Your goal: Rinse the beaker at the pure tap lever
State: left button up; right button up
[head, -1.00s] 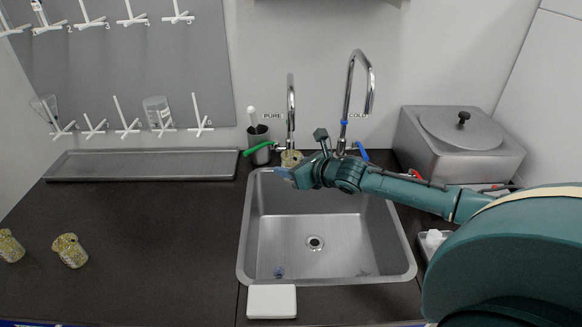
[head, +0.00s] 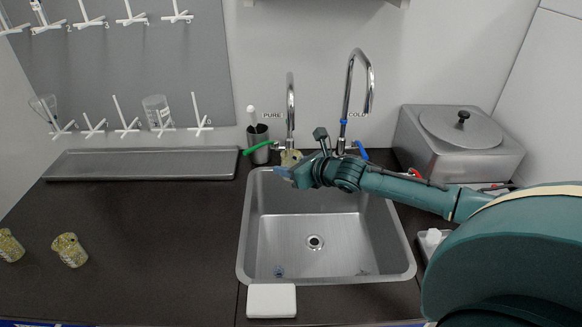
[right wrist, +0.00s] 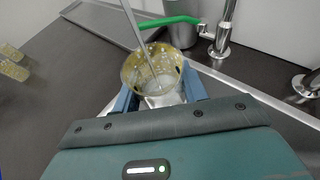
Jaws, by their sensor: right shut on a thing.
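The beaker (head: 289,157) is clear with yellow-brown residue on its wall. My right gripper (head: 285,174) is shut on it at the back of the sink, below the pure tap's spout (head: 291,95). In the right wrist view the beaker (right wrist: 152,72) sits upright or nearly so between the blue fingers of my gripper (right wrist: 160,97). A thin grey streak (right wrist: 132,25) runs down into its mouth; I cannot tell whether it is spout or water. The green pure tap lever (head: 256,148) points left; it also shows in the right wrist view (right wrist: 168,22). My left gripper is out of view.
The sink (head: 262,235) lies below my right arm. The cold tap (head: 364,75) with its blue lever stands right of the pure tap. A brush holder (head: 258,140) stands behind the green lever. Two stained beakers (head: 70,251) (head: 10,246) are on the left counter. A drying rack hangs at the left.

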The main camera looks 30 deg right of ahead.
dwell(0.5)
jog(key=s+a+p, duration=0.2)
jog(key=s+a, duration=0.1)
jog(key=s, duration=0.3)
jog(key=shift+a, duration=0.35)
jog(key=shift+w+r, duration=0.1)
